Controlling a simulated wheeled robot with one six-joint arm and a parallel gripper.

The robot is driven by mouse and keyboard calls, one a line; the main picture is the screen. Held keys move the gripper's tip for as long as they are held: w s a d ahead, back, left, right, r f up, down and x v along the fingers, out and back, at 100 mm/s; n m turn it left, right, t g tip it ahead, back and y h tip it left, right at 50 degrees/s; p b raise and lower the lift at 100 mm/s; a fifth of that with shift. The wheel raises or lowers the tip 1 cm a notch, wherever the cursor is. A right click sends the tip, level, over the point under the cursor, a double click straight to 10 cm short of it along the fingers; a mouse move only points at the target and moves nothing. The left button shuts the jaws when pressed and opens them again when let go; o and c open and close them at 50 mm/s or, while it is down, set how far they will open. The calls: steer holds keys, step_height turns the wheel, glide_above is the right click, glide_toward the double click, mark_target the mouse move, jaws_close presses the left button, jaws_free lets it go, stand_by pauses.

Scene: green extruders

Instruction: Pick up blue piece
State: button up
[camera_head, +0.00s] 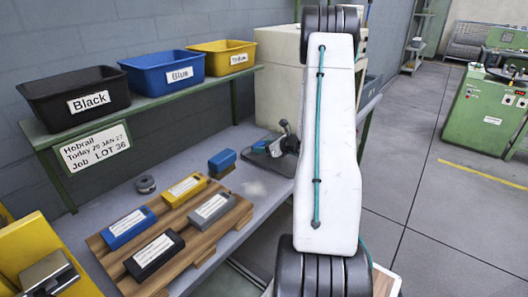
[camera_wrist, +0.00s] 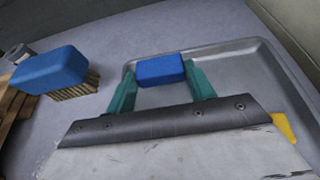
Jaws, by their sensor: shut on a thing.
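In the wrist view, my gripper (camera_wrist: 160,74) is shut on a small plain blue piece (camera_wrist: 158,68). The green fingers press on its left and right ends. The piece is over a grey metal tray (camera_wrist: 235,62); I cannot tell whether it touches the tray. The grey tray shows partly in the head view (camera_head: 258,148), left of the arm.
A blue-backed brush (camera_wrist: 50,70) lies left of the tray. A wooden board (camera_head: 190,243) holds blue, yellow, grey and black labelled blocks. Black (camera_head: 75,97), blue (camera_head: 162,73) and yellow (camera_head: 222,57) bins stand on the shelf above. A yellow part (camera_wrist: 284,128) shows at the tray's right.

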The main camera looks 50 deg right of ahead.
steer(key=s+a, duration=0.3)
steer(key=s, duration=0.1)
steer(key=s+a+r, duration=0.1)
steer(key=s+a, duration=0.2)
steer(key=s, duration=0.1)
steer(key=s+a+r, duration=0.1)
steer(key=s+a, duration=0.2)
steer(key=s, duration=0.2)
steer(key=shift+a+r, duration=0.15)
stand_by(0.4)
